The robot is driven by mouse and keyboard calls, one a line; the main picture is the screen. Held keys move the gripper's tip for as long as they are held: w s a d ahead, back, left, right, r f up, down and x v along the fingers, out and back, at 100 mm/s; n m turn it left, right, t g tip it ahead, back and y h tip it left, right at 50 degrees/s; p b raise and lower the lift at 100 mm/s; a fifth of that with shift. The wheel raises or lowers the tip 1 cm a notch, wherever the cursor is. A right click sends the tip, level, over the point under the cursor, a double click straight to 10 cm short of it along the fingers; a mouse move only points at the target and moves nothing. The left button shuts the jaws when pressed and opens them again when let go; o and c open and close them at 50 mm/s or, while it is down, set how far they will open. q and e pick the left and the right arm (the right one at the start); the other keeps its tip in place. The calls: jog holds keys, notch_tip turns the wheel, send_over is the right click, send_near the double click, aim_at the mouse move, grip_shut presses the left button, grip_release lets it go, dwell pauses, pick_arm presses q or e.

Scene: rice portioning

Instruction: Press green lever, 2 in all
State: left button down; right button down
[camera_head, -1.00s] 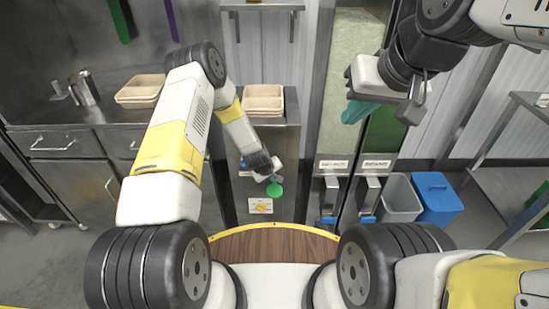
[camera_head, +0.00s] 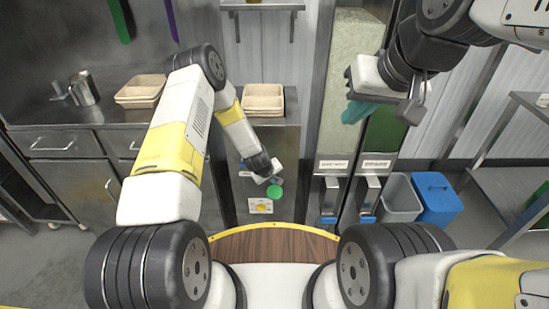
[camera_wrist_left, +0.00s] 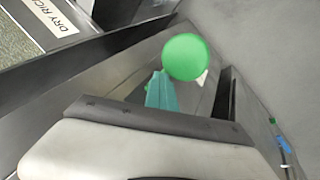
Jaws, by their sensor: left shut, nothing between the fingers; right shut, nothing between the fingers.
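A round green knob (camera_head: 274,192), the end of a lever, shows low on the front of the steel cabinet. In the left wrist view the green knob (camera_wrist_left: 186,57) appears just past the teal fingertips. My left gripper (camera_wrist_left: 161,92) is shut and empty, with its tips right beside the knob; I cannot tell whether they touch. In the head view my left gripper (camera_head: 266,178) is small and partly hidden by its wrist. My right gripper (camera_head: 358,110) is shut and empty, raised in front of the tall dispensers at the upper right.
Two dispenser handles (camera_head: 330,200) (camera_head: 368,198) hang below labelled columns. Stacked trays (camera_head: 263,98) sit on the cabinet, others (camera_head: 140,90) on the left counter near a metal pitcher (camera_head: 84,90). A grey bin (camera_head: 400,198) and a blue bin (camera_head: 437,198) stand right.

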pick_arm(q)
jog(key=shift+s, duration=0.1)
jog(key=shift+w+r, duration=0.3)
jog(key=shift+r, duration=0.6)
jog(key=shift+w+r, duration=0.3)
jog(key=shift+r, duration=0.65)
jog(key=shift+w+r, duration=0.3)
jog(key=shift+r, duration=0.6)
jog(key=shift+w+r, duration=0.1)
jog(key=shift+w+r, duration=0.25)
jog(key=shift+r, duration=0.5)
jog(key=shift+w+r, duration=0.25)
jog(key=shift+r, duration=0.55)
jog(key=shift+w+r, duration=0.25)
jog(key=shift+r, duration=0.5)
